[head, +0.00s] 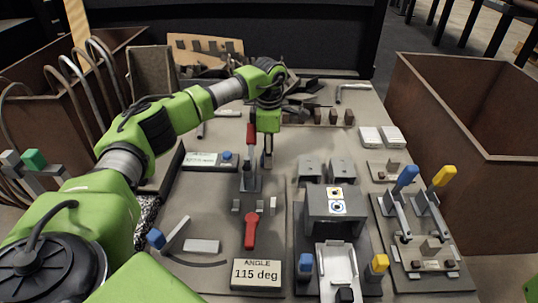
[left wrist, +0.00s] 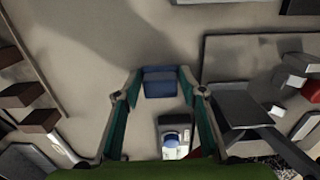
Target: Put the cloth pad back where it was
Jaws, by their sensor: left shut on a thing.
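My left gripper (head: 268,150) reaches over the middle of the bench, pointing down beside the red-handled toggle clamp (head: 251,175). In the left wrist view, a small blue block-like piece (left wrist: 160,83) sits between its two fingertips, and the fingers are shut on it. It looks like the cloth pad, folded or thick. In the head view I cannot make it out at the fingertips. I cannot tell how high it is above the bench. My right gripper is not in view.
Small brown blocks (head: 333,117) stand behind to the right. A grey fixture (head: 335,205) and blue and yellow levers (head: 405,180) are at right. A brown bin (head: 465,110) stands at far right.

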